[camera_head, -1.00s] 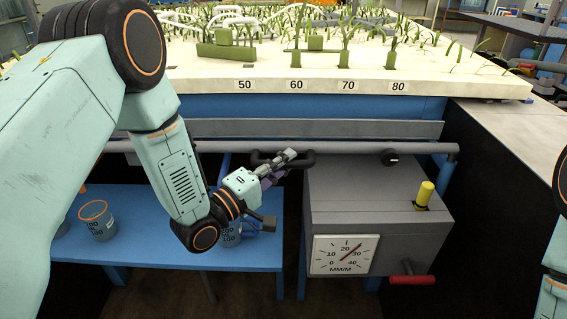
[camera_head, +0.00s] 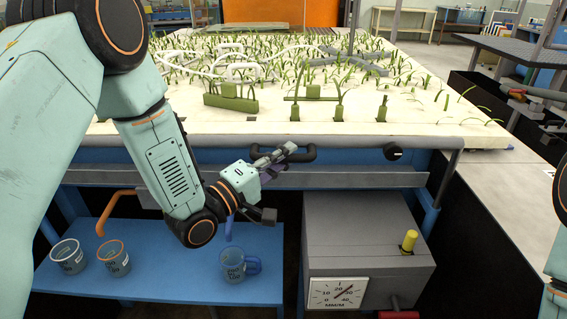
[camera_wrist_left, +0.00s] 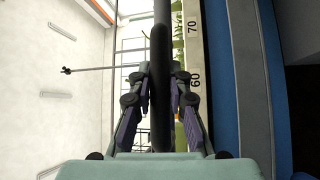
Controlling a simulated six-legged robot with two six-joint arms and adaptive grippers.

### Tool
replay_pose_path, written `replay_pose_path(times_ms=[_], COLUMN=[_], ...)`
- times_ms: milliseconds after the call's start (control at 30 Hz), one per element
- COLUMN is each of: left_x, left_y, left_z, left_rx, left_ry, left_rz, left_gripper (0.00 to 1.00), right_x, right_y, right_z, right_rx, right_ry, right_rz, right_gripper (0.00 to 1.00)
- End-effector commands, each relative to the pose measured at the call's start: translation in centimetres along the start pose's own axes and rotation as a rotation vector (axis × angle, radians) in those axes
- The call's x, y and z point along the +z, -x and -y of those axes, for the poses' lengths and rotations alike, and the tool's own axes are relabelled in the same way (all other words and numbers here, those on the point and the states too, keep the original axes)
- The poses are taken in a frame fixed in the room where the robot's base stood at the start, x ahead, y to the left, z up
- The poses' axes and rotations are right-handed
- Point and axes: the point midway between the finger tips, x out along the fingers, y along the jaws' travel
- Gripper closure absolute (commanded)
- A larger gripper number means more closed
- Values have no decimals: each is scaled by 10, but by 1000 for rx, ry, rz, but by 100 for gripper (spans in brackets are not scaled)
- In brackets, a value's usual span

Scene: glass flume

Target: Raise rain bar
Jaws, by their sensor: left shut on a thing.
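The rain bar (camera_head: 350,141) is a long grey horizontal tube across the front of the planted bed, with a black handle (camera_head: 308,152) at its middle. My left gripper (camera_head: 283,155) is shut on the handle from the left. In the left wrist view, the dark handle (camera_wrist_left: 161,70) runs between the two fingers of the left gripper (camera_wrist_left: 160,92). The bar stands clear above the grey box and level with the bed's front edge. A black knob (camera_head: 397,153) sits near the bar's right part. My right gripper is out of view.
A grey box (camera_head: 360,225) with a yellow knob (camera_head: 409,240), a dial (camera_head: 337,293) and a red handle (camera_head: 398,315) stands below. A blue bench (camera_head: 180,270) at lower left holds several cups. The planted bed (camera_head: 430,128) lies behind the bar.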

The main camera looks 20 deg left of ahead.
Motion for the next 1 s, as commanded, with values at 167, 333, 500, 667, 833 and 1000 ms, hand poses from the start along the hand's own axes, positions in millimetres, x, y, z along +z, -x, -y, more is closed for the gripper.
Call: replay_pose_path(times_ms=[167,333,500,667,833,1000], left_x=[-7,-12,-15,-17,-18,-18], left_y=[-7,-12,-15,-17,-18,-18], left_z=[-49,-81,-105,-120,-128,-129], left_rx=[6,7,5,5,5,3], left_ry=[-2,-2,-2,-1,-1,-1], left_rz=[0,-1,-1,-1,-1,-1], left_gripper=[100,100,100,100,100,100], right_x=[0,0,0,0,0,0], right_y=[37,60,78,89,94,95], right_z=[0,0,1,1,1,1], right_rx=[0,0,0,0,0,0], right_ry=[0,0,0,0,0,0], right_rz=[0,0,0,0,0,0], right_gripper=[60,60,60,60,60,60])
